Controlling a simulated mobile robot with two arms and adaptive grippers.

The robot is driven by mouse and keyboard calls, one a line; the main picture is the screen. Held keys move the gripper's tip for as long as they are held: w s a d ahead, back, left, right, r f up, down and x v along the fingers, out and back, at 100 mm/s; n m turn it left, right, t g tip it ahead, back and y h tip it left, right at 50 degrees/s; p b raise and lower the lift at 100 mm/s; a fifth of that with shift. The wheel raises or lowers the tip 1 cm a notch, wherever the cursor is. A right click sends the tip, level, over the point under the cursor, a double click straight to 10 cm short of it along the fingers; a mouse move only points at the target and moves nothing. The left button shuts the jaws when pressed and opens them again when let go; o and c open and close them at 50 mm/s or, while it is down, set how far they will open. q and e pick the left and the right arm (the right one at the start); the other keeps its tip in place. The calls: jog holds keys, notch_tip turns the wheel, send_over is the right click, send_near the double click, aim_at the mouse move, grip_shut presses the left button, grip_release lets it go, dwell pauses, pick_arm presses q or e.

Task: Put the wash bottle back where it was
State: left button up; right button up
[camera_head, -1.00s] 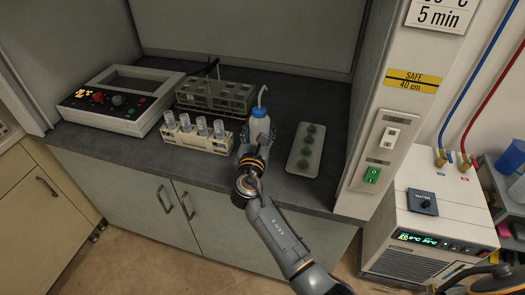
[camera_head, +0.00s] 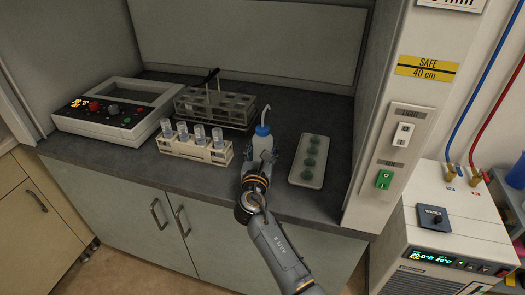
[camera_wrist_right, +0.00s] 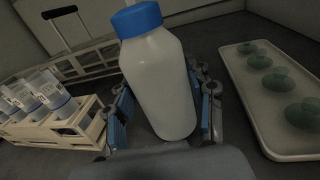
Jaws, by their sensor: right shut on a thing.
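The wash bottle (camera_head: 262,143) is white with a blue cap and a bent spout. It stands upright at the bench, between the cream tube rack and the pale tray. In the right wrist view the bottle (camera_wrist_right: 160,80) fills the middle, with gripper fingers on both sides of it. My right gripper (camera_head: 259,160) is shut on its body. The gripper hides the bottle's lower part in the head view, so I cannot tell whether its base touches the bench. My left gripper is out of view.
A cream rack (camera_head: 190,152) with several tubes stands close left of the bottle. A tray (camera_head: 295,172) with green pieces lies close right. A dark rack (camera_head: 212,122) stands behind, and a control box (camera_head: 115,130) is at far left. The bench front edge is near the gripper.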

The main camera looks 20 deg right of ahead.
jog(key=shift+f, duration=0.15)
jog(key=o, duration=0.7)
jog(key=v, duration=1.2)
jog(key=shift+a+r+b, duration=0.1)
jog(key=shift+r+b, duration=0.15)
jog(key=shift+b, duration=0.05)
